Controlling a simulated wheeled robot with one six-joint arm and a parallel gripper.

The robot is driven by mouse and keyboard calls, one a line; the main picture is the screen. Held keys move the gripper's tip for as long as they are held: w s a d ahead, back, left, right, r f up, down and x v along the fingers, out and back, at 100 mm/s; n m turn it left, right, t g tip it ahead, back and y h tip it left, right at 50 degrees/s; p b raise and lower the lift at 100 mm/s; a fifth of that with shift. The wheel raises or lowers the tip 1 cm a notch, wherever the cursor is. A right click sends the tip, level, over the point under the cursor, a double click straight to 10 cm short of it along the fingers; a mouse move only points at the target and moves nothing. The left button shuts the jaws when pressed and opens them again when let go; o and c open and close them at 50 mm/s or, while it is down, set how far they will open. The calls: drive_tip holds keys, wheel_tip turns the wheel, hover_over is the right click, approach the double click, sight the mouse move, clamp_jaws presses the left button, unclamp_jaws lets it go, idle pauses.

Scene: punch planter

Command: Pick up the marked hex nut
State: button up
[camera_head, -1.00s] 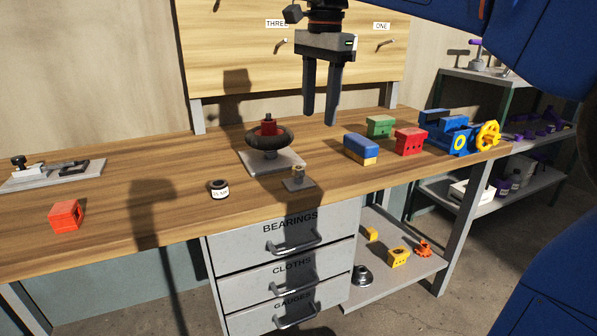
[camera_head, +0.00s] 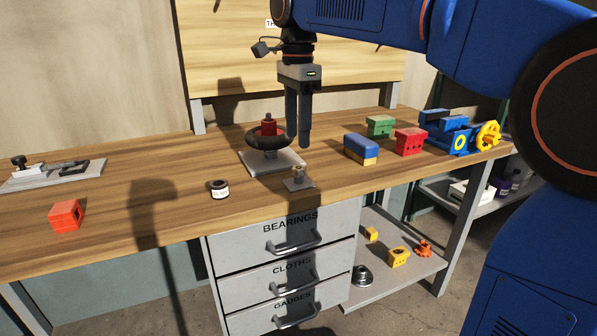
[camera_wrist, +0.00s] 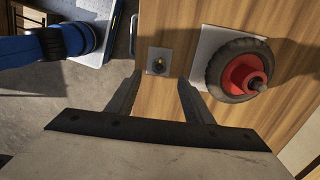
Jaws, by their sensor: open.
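The hex nut (camera_head: 298,171) is a small brass-coloured piece on a short post on a small grey plate (camera_head: 299,184), near the front edge of the workbench. In the wrist view the nut (camera_wrist: 159,62) shows from above, with a yellow mark, on its grey plate (camera_wrist: 151,70). My gripper (camera_head: 299,142) is open and empty, pointing down above the bench. It is above the nut and apart from it. In the wrist view my gripper's fingers (camera_wrist: 160,82) stand apart, with the nut seen beyond the gap between their tips.
A black wheel with a red hub (camera_head: 268,137) stands on a grey plate close beside my gripper. A small labelled jar (camera_head: 219,190) is to the left.

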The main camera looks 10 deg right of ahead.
sight(298, 167)
drive_tip(key=shift+d+f, duration=0.15)
drive_tip(key=shift+f, duration=3.85)
drive_tip(key=c, duration=1.1)
